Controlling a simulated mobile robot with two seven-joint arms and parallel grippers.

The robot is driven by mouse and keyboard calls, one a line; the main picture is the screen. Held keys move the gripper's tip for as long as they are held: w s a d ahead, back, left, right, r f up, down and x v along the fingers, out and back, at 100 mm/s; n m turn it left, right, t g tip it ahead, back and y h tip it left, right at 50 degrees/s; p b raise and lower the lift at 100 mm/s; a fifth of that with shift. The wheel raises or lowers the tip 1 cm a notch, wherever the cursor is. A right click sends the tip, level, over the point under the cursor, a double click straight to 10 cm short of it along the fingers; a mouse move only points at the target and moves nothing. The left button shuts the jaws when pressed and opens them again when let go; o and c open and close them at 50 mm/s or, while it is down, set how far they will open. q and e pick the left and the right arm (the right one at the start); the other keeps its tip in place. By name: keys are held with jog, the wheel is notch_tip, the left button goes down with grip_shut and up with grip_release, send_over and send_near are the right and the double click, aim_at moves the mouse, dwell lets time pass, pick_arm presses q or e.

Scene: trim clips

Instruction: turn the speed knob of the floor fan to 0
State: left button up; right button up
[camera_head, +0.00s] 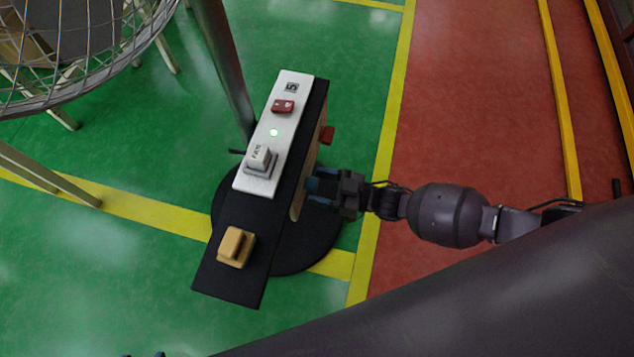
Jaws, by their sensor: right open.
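The floor fan shows as a wire cage (75,45) at the upper left. A control box stands on a round black base, with a white panel (283,88) on its black top. A tan control (236,247) sits at the near end. I cannot tell which is the speed knob or read its setting. My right gripper (312,190) is open, close beside the box's right side. Contact is unclear. Small dark tips at the bottom edge may be my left gripper (143,355).
A metal pole (222,65) rises just left of the box. Wooden legs (50,180) stand at the left. The green floor with yellow lines is open at the lower left.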

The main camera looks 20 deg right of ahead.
jog(key=shift+w+a, duration=0.25)
jog(key=shift+a, duration=0.15)
pick_arm(q)
jog(key=shift+a, duration=0.1)
pick_arm(e)
jog(key=c, duration=0.9)
pick_arm(q)
jog(key=shift+f, duration=0.1)
